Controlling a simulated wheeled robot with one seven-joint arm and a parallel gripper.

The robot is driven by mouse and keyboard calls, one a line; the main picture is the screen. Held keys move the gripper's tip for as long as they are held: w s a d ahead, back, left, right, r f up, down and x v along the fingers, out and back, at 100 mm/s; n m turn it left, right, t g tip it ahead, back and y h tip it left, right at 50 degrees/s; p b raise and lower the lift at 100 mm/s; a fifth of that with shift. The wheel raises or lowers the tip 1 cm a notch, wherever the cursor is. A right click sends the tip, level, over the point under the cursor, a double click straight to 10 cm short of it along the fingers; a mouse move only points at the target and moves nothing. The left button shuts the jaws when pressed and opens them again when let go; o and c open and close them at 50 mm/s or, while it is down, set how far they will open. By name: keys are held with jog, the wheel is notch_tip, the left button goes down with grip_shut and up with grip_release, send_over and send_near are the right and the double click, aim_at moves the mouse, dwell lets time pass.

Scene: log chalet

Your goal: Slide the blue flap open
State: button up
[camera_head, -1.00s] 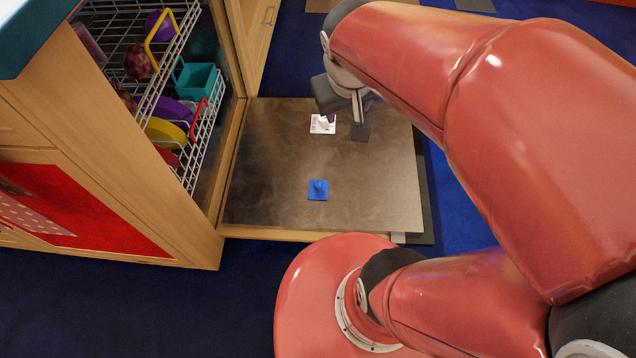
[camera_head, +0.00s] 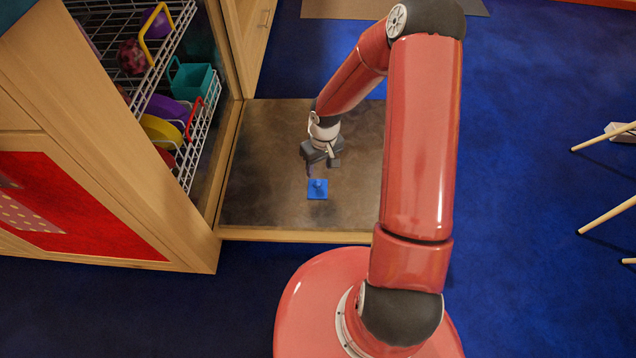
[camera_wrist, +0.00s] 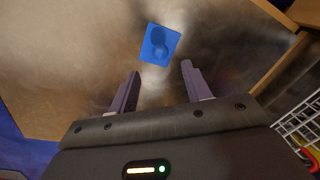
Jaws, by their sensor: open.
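The blue flap (camera_head: 318,189) is a small blue square with a rounded knob, on the inner face of an open dishwasher door (camera_head: 260,208). In the wrist view the blue flap (camera_wrist: 160,44) lies beyond the fingertips, between their lines, with nothing touching it. My gripper (camera_head: 322,167) is just behind the flap in the head view, over the door. In the wrist view my gripper (camera_wrist: 160,78) has its two fingers spread apart with nothing between them. I cannot tell its exact height above the door.
The dishwasher's wire racks (camera_head: 197,130) stand at the left, holding a teal container (camera_head: 190,80), a yellow plate (camera_head: 162,130) and other dishes. Wooden cabinets flank the opening. Blue carpet (camera_head: 520,120) lies clear to the right, with wooden legs at the far right edge.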

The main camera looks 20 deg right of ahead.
aim_at(318, 182)
jog(key=f, duration=0.2)
jog(key=f+b, duration=0.1)
jog(key=f, duration=0.4)
jog(key=shift+s+a+f, duration=0.1)
jog(key=shift+a+f, duration=0.25)
jog(key=shift+f, duration=0.05)
jog(key=shift+c, duration=0.2)
grip_shut()
